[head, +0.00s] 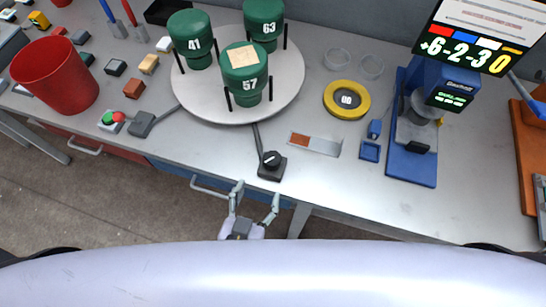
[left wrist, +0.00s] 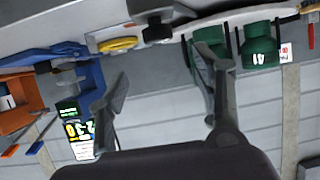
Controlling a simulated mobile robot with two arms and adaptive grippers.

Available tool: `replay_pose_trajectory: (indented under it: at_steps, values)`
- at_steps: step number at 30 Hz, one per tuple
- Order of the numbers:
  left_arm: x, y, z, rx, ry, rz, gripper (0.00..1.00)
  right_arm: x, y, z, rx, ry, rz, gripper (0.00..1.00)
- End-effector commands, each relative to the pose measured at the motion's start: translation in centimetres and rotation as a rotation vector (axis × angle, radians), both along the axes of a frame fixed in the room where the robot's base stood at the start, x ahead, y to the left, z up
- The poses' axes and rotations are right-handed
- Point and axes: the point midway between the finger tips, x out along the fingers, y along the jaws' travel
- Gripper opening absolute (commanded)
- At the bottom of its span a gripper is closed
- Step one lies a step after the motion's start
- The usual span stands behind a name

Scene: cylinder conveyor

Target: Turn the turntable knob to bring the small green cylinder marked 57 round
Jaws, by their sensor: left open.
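The round turntable (head: 285,90) carries green cylinders marked 57 (head: 243,85), 41 (head: 188,45) and 63 (head: 263,12). Cylinder 57 stands at the front of the plate with a tan label on its top. The black turntable knob (head: 271,160) sits on a small dark box near the table's front edge, with a cable to the turntable. My left gripper (head: 257,190) is open and empty, just in front of the table edge, short of the knob. In the left wrist view, its spread fingers (left wrist: 160,60) show with green cylinders (left wrist: 260,45) beyond. My right gripper is not in view.
Left are a red bin (head: 55,75), a red-green button box (head: 112,120) and small blocks. Right are a yellow ring (head: 347,99), a blue instrument (head: 412,160) and a display (head: 480,35). A flat grey-and-brown strip (head: 320,145) lies right of the knob.

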Motion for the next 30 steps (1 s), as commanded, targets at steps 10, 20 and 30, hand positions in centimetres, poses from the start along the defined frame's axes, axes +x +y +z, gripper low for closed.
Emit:
replay_pose_trajectory:
  at_steps: [10, 20, 30]
  values:
    - [6.8, -1.9, -3.1, 0.001, -0.005, -0.002, 0.6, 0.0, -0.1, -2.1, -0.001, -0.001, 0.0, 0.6]
    - [11.5, -3.2, -5.1, 0.0, -0.001, -0.001, 0.6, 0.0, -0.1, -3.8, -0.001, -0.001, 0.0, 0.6]
    - [12.3, -3.4, -5.3, 0.0, 0.001, -0.001, 0.6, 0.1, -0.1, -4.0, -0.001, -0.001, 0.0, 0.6]
